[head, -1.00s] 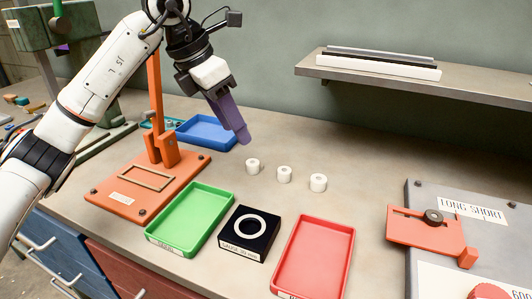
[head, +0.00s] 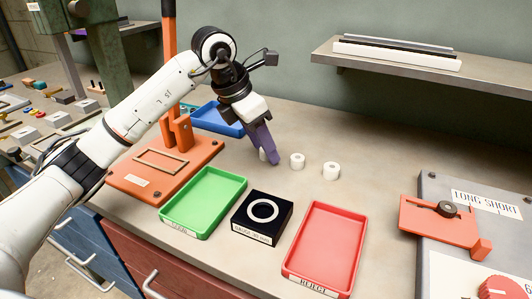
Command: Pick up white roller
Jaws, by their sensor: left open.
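Two white rollers stand upright on the bench in a row, a middle one (head: 297,160) and a right one (head: 331,171). The leftmost white roller (head: 262,155) is mostly hidden by the purple fingers of my left gripper (head: 268,158). The gripper points down with its fingertips at the roller, near bench height. It is open. I cannot tell whether the fingers touch the roller. My right gripper is not in view.
A green tray (head: 166,222), a black gauge block (head: 247,232) with a white ring, and a red REJECT tray (head: 352,245) stand in front. An orange press base (head: 120,178) and blue tray (head: 205,121) lie left. A grey panel (head: 432,250) is at right.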

